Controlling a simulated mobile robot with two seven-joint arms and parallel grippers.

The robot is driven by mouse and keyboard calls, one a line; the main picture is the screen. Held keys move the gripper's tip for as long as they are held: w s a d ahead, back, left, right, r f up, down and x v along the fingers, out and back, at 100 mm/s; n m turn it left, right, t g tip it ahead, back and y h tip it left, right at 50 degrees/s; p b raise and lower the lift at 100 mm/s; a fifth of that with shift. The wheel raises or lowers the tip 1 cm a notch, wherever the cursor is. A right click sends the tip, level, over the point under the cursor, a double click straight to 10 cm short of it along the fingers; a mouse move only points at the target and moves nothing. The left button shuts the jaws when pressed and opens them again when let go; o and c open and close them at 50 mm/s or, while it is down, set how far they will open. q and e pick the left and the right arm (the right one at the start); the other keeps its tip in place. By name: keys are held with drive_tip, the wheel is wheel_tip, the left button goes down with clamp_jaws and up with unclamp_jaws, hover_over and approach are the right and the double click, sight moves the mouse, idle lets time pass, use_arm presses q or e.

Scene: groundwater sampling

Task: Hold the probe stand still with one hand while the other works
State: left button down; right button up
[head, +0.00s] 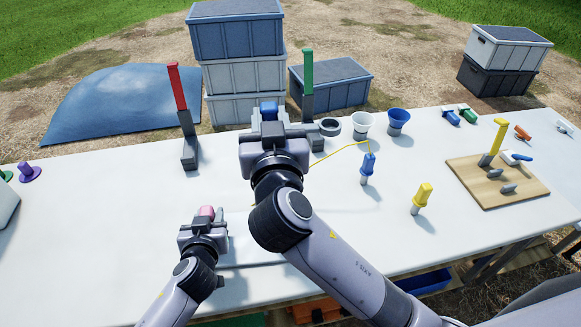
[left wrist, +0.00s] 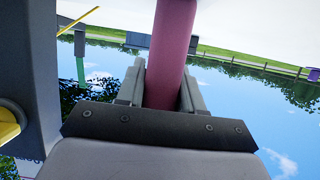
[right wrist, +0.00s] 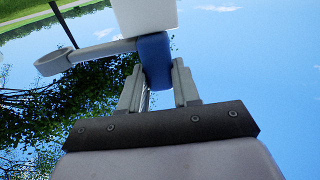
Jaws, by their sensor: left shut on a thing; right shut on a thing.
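My left gripper (head: 206,223) is shut on a pink cylinder (head: 206,212) near the front of the table. The cylinder also shows between the fingers in the left wrist view (left wrist: 172,60). My right gripper (head: 268,122) is shut on a blue grip (head: 268,108) farther back. In the right wrist view the blue grip (right wrist: 154,60) joins a grey arm with a ring (right wrist: 52,63) and meets a white block (right wrist: 145,15). This may be the probe stand; the head view hides most of it. A grey ring (head: 329,126) shows beside my right gripper.
A red lever (head: 178,88) and a green lever (head: 307,68) stand upright at the back. White (head: 362,122) and blue (head: 398,119) cups, blue (head: 368,166) and yellow (head: 424,194) probe-like pieces, and a wooden board (head: 468,173) are to the right. The table's left middle is clear.

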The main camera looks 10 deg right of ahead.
drive_tip(key=o, duration=1.1)
drive_tip(key=shift+r, duration=0.1)
wheel_tip(320, 180, down, 11)
drive_tip(key=shift+r, duration=0.2)
drive_tip(key=s, duration=1)
drive_tip(key=d+f+g, duration=0.2)
drive_tip(key=f, duration=0.3)
drive_tip(key=s+d+f+n+g+y, duration=0.1)
drive_tip(key=d+f+g, duration=0.1)
drive_tip(key=f, duration=0.3)
drive_tip(key=s+d+f+n+g+y, duration=0.1)
drive_tip(key=d+f+g, duration=0.1)
drive_tip(key=f, duration=0.3)
drive_tip(key=shift+d+f, duration=0.2)
drive_tip(key=shift+d, duration=0.25)
drive_tip(key=shift+d+f, duration=0.2)
drive_tip(key=shift+d, duration=0.25)
drive_tip(key=shift+s+d+f+y, duration=0.15)
drive_tip(key=shift+d+f+y, duration=0.15)
drive_tip(key=shift+d+f, duration=0.05)
drive_tip(key=shift+r, duration=0.1)
